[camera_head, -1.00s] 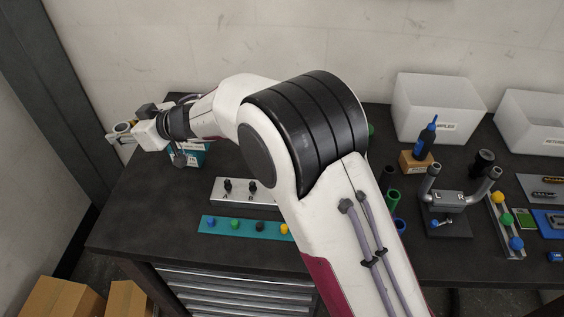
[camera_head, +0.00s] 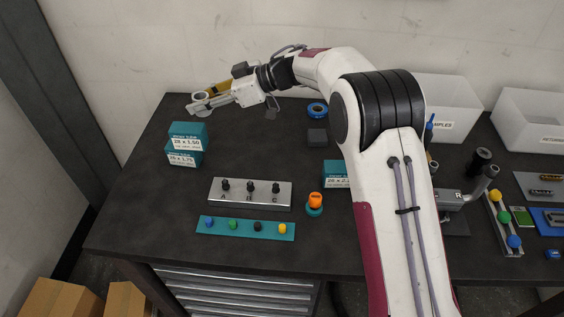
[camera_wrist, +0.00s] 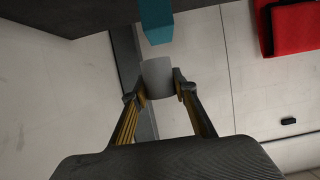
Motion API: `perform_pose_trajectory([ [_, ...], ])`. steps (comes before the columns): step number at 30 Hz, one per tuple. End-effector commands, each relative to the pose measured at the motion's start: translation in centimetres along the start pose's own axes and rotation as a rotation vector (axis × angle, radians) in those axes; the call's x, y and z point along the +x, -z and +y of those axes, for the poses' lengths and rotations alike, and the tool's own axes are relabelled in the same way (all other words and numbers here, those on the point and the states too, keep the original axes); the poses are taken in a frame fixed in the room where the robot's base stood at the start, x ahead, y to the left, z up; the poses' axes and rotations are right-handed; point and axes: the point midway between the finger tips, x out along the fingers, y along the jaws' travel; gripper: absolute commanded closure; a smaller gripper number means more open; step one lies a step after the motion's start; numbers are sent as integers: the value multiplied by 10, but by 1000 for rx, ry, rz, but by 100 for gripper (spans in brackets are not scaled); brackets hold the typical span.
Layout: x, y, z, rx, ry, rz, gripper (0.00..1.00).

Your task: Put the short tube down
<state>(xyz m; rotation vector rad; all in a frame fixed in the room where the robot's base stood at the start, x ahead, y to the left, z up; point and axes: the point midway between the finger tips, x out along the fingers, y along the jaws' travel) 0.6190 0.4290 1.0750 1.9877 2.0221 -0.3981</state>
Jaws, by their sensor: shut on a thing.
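My gripper (camera_head: 199,104) is at the far left corner of the bench in the head view, with its fingers pointing left. It is shut on a short grey tube (camera_head: 201,96), whose round open end shows between the fingers. In the wrist view the tube (camera_wrist: 157,79) is a plain grey cylinder between the two fingertips (camera_wrist: 156,88). The tube appears raised off the bench; its exact height is hard to tell.
Stacked teal tube boxes (camera_head: 187,143) stand at the left of the dark bench (camera_head: 140,215). A silver block with black pegs (camera_head: 250,193), a teal strip with coloured knobs (camera_head: 245,228) and a blue ring (camera_head: 318,110) lie nearby. The left front bench area is clear.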

Motion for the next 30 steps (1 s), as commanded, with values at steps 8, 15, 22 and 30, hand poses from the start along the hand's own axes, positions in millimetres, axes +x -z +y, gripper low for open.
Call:
perform_pose_trajectory([
  [8, -76, -41, 11, -31, 75, 1, 99],
  [15, -134, -75, 9, -55, 130, 1, 99],
  [22, -174, -100, 4, -67, 163, 0, 99],
  [30, -159, -136, 3, -68, 168, 1, 99],
])
